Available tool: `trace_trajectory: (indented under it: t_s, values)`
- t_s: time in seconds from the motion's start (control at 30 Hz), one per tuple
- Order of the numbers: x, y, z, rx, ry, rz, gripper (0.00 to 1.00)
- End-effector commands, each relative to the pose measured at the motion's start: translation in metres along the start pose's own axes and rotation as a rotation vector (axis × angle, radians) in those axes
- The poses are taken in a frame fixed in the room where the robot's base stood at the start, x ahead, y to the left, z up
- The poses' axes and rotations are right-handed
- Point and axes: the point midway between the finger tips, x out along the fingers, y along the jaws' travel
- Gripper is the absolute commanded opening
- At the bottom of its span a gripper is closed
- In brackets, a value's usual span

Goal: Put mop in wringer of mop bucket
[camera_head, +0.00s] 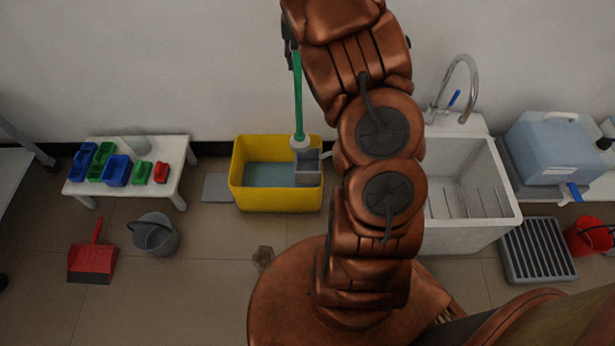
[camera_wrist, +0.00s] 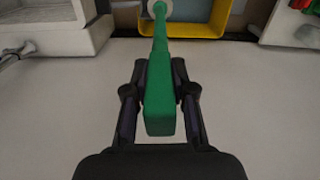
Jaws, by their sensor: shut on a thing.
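The mop (camera_head: 298,98) has a green handle and a pale head, and hangs nearly upright over the yellow mop bucket (camera_head: 277,201). Its head is at the grey wringer (camera_head: 308,174) on the bucket's right side; I cannot tell whether it is inside or just above. My gripper (camera_head: 291,50) is at the top of the handle, partly hidden by my arm. In the wrist view my gripper (camera_wrist: 160,85) is shut on the green handle (camera_wrist: 160,105), with a finger on each side. The bucket (camera_wrist: 205,30) shows beyond it, holding bluish water in the head view.
A white sink (camera_head: 460,238) stands right of the bucket. A low white table (camera_head: 178,150) with small bins is at the left. A grey pail (camera_head: 155,236) and red dustpan (camera_head: 93,262) are on the floor. A grey flat piece (camera_head: 217,187) lies left of the bucket.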

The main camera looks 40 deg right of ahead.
Motion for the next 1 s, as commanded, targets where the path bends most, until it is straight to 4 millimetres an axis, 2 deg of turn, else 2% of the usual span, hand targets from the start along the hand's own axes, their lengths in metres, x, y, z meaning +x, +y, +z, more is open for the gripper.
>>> trace_trajectory:
  t_s: [0.03, 0.2, 0.33, 0.43, 0.9, 1.0]
  values:
    - [0.005, 0.007, -0.002, 0.015, 0.003, 0.0, 0.0]
    - [0.003, 0.022, -0.005, 0.049, 0.003, 0.0, 0.0]
    - [0.003, 0.027, -0.006, 0.062, 0.002, 0.0, 0.0]
    - [0.013, 0.028, -0.005, 0.065, -0.001, 0.0, 0.0]
    - [0.112, 0.029, -0.004, 0.065, -0.005, 0.001, 0.0]
    - [0.128, 0.029, -0.005, 0.065, -0.002, 0.0, 0.0]
